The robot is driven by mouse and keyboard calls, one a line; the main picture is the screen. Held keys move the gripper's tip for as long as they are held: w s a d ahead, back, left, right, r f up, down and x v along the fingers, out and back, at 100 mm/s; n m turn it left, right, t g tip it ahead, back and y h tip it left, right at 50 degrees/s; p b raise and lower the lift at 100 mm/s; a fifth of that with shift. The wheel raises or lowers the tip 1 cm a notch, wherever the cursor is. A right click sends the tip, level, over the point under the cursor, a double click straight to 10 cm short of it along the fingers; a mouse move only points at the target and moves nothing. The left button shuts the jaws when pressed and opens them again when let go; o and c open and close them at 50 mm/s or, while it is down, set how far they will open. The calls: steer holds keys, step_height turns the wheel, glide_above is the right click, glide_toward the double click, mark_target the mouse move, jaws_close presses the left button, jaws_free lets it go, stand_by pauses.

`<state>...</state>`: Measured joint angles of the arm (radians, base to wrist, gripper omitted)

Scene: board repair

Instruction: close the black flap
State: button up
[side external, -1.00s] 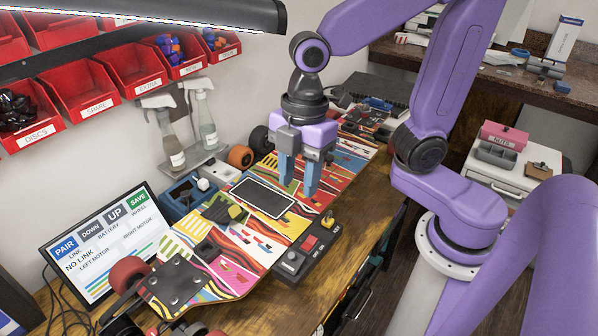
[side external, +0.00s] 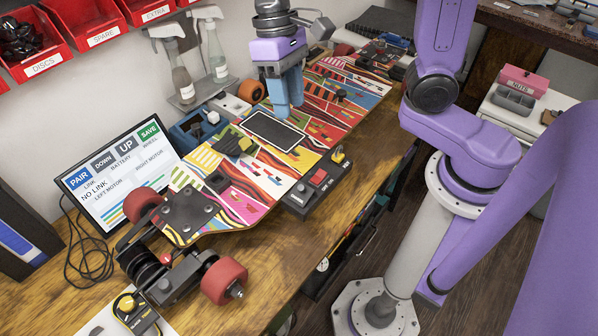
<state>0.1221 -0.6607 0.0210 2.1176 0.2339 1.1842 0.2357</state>
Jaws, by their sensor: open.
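The patterned skateboard deck (side external: 217,200) lies diagonally on the wooden bench. A black rectangular panel with a pale edge (side external: 272,131), which looks like the black flap, lies about flat in the middle of the deck. I cannot tell whether it sits fully down or is slightly raised. My gripper (side external: 289,110) points down over the deck just beyond the panel's upper right edge. Its blue-grey fingers are open, with nothing seen between them. The fingers overlap each other in this view, and I cannot tell whether the tips touch the deck or the panel.
A monitor (side external: 117,170) reads "NO LINK". Wheels (side external: 222,281) sit at the near end.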

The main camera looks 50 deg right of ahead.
steer(key=w+m+g, duration=0.1)
steer(key=w+m, duration=0.1)
steer(key=m, duration=0.4)
glide_toward(301, 186)
steer(key=shift+m, duration=0.4)
steer(key=x, duration=0.7)
steer(key=shift+s+f, duration=0.1)
steer(key=shift+f, duration=0.25)
steer(key=shift+y, duration=0.3)
jaws_close()
